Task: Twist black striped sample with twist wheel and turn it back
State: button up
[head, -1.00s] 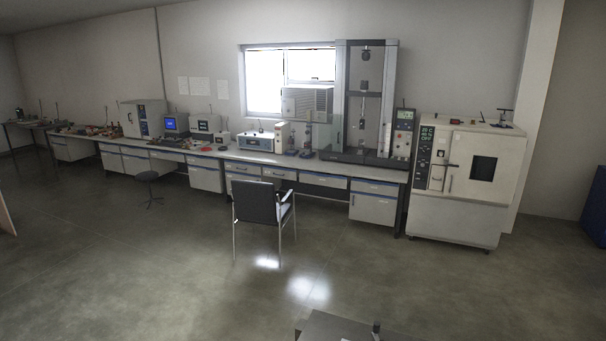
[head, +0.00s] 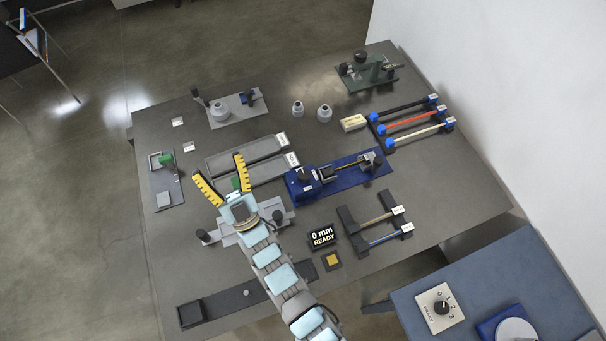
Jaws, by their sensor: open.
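My gripper (head: 218,165), with two yellow-and-black fingers, is open over the left middle of the dark table (head: 390,280). Nothing shows between its fingers. A grey fixture (head: 272,219) with dark knobs lies partly hidden under my gripper and wrist. A black rod (head: 403,107) with a blue end lies at the back of a rack at right, beside a red rod (head: 405,123) and a white rod (head: 418,134). I cannot make out stripes on any of them. A grey plate with a round wheel-like part (head: 221,112) stands at the back left; I cannot tell whether it is the twist wheel.
A blue device (head: 305,182) holds a thin rod mid-table. A smaller rack (head: 355,232) holds two thin rods, near a display (head: 323,237) reading "0 mm READY". A green fixture (head: 367,72) is at the back right. A blue-grey bench (head: 545,275) with a dial stands at lower right.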

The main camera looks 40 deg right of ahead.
jog(key=w+d+f+g+b, duration=0.2)
jog(key=w+d+f+g, duration=0.35)
jog(key=d, duration=0.35)
jog(key=w+d+f+g+b, duration=0.2)
jog(key=w+d+f+g, duration=0.2)
jog(key=w+d+f, duration=0.4)
jog(key=n+g+y+b, duration=0.7)
jog(key=g+y+b, duration=0.1)
jog(key=g, duration=0.5)
send_near(305, 174)
jog(key=b+x, duration=0.1)
jog(key=x, duration=1)
jog(key=shift+m, duration=0.3)
jog(key=c, duration=1.2)
